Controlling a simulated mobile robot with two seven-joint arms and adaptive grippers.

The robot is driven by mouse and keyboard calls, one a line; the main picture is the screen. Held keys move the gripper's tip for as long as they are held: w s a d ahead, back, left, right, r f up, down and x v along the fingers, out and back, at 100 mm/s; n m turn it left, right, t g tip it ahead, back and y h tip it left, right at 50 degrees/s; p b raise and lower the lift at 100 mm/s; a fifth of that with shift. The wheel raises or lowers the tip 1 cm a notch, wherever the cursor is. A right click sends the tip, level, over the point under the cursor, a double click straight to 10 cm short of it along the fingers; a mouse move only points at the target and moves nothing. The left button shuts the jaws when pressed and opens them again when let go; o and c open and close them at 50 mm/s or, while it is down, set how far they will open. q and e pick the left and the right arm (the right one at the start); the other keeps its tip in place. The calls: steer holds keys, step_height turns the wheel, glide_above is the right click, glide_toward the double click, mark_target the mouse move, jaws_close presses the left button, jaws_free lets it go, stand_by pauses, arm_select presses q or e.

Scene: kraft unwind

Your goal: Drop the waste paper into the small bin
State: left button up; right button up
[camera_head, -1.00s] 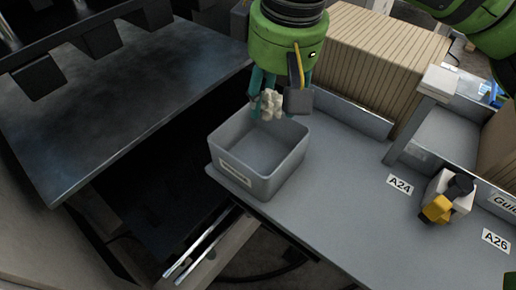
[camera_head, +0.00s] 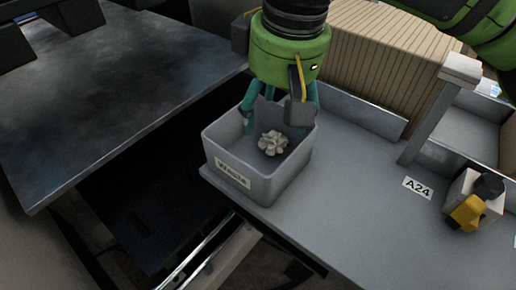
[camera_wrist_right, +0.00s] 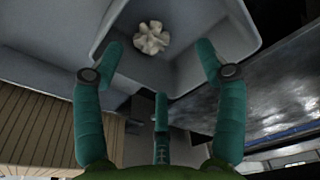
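The waste paper (camera_head: 272,143) is a crumpled whitish ball. It shows inside the small grey bin (camera_head: 262,186), which has a label on its front wall. In the right wrist view the paper (camera_wrist_right: 151,38) is within the bin's walls (camera_wrist_right: 241,22), apart from my fingers. My right gripper (camera_head: 278,122) is over the bin with its fingertips down at the bin's opening. Its teal fingers are spread wide in the right wrist view (camera_wrist_right: 160,72), with nothing between them. My left gripper is not in view.
The bin stands at the left edge of a grey worktop (camera_head: 350,185). A stack of brown cardboard (camera_head: 385,60) is behind it. A yellow and black device (camera_head: 470,205) is at the right. A dark metal table (camera_head: 110,90) lies to the left across a gap.

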steer(key=shift+r, duration=0.1)
step_height(320, 180, up, 12)
steer(key=s+d, duration=0.1)
steer(key=shift+s, duration=0.25)
